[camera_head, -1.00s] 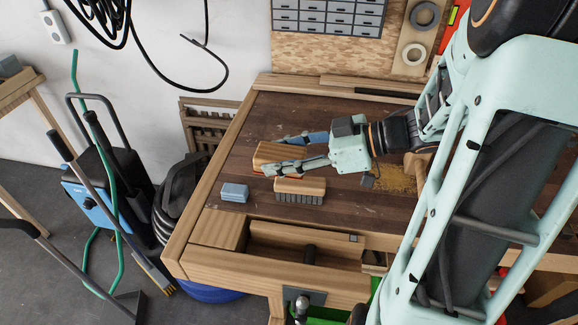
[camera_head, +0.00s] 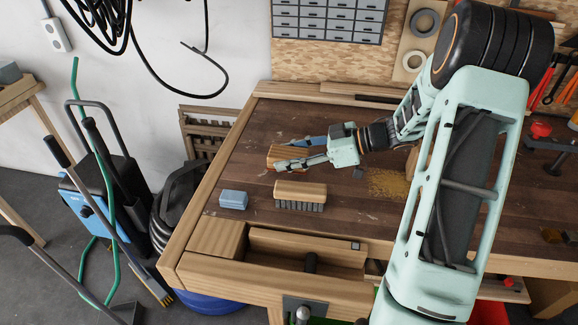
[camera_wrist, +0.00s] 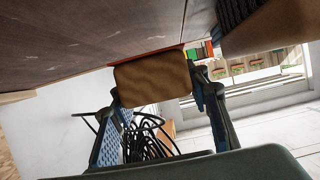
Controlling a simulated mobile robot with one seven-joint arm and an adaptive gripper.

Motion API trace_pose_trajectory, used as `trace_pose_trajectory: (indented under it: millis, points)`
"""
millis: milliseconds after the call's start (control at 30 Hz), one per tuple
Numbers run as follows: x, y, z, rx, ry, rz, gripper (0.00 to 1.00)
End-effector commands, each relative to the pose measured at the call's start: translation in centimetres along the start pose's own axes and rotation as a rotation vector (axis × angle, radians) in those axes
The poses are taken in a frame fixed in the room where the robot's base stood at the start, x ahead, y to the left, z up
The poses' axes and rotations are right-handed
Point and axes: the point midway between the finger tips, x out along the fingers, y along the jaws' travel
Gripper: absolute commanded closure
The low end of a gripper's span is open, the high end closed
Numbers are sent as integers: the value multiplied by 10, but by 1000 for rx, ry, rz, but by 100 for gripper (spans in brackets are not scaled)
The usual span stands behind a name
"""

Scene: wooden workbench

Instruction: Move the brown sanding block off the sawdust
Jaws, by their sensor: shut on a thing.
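The brown sanding block (camera_head: 289,156) is between the fingers of my gripper (camera_head: 291,152), left of the sawdust and behind the brush. In the wrist view the block (camera_wrist: 153,79) fills the space between the two blue-padded fingers, with my gripper (camera_wrist: 152,84) shut on it. A thin red edge shows along the block, next to the bench surface. I cannot tell whether the block touches the bench. The yellow sawdust patch (camera_head: 388,183) lies on the dark bench top (camera_head: 340,215), right of my gripper, partly hidden by my arm.
A wooden brush with dark bristles (camera_head: 300,191) lies just in front of my gripper; it also shows close by at upper right in the wrist view (camera_wrist: 270,28). A blue block (camera_head: 233,199) lies to its left. The back left of the bench top is clear.

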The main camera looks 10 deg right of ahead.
Motion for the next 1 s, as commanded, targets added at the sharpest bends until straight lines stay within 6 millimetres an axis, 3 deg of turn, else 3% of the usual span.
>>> trace_pose_trajectory:
  millis: [300,700,733,867,1000]
  points:
    - [14,5,32,2,1,0,84]
    - [16,5,37,1,0,0,84]
    - [16,5,37,0,0,0,55]
    - [16,5,36,0,0,0,41]
    - [16,5,36,0,0,0,40]
